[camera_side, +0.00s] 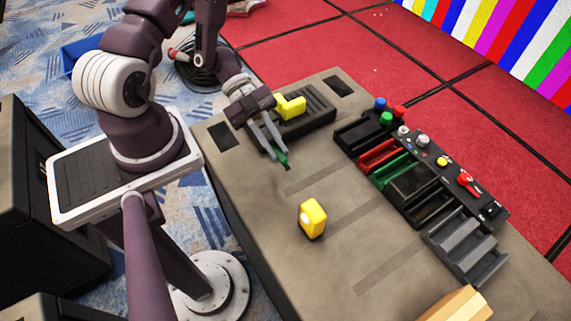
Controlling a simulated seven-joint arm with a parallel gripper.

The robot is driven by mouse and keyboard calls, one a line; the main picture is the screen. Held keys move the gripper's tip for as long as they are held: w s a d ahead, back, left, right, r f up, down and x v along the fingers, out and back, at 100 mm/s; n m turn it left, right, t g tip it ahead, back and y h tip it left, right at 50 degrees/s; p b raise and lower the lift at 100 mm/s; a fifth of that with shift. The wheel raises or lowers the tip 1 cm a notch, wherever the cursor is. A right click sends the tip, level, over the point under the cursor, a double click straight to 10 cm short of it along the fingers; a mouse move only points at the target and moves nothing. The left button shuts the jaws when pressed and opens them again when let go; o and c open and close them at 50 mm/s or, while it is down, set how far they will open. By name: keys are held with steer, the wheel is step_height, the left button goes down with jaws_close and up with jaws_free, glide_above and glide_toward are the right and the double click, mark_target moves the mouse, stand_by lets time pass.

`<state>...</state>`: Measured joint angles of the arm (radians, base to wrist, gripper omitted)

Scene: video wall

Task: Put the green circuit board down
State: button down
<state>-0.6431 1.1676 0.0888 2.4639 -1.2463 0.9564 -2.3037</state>
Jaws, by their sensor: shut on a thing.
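The green circuit board (283,158) is small and mostly hidden by the fingers. My gripper (275,150) is shut on it, low over the far left part of the grey-brown table (270,205). The board's lower end shows just below the fingertips. I cannot tell whether it touches the table top.
A yellow block (291,107) lies on a black ribbed tray (318,108) right behind my gripper. Another yellow object (312,218) stands mid-table. Black, red and green slotted holders (378,155) and a knob panel (465,180) line the right side. The table's middle has free room.

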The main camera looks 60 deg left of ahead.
steer(key=shift+r, duration=0.45)
steer(key=w+d+f+g, duration=0.1)
steer(key=w+d+f, duration=0.2)
steer(key=w+d, duration=0.6)
steer(key=w+d+r+n, duration=0.1)
steer(key=w+d+r, duration=0.1)
steer(key=d, duration=0.6)
steer(key=w+d+r+n, duration=0.1)
steer(key=d, duration=0.8)
steer(key=shift+n, duration=0.3)
step_height(320, 180, down, 10)
steer(key=shift+d+r, duration=0.1)
steer(key=shift+r, duration=0.05)
steer(key=c, duration=1.4)
jaws_free()
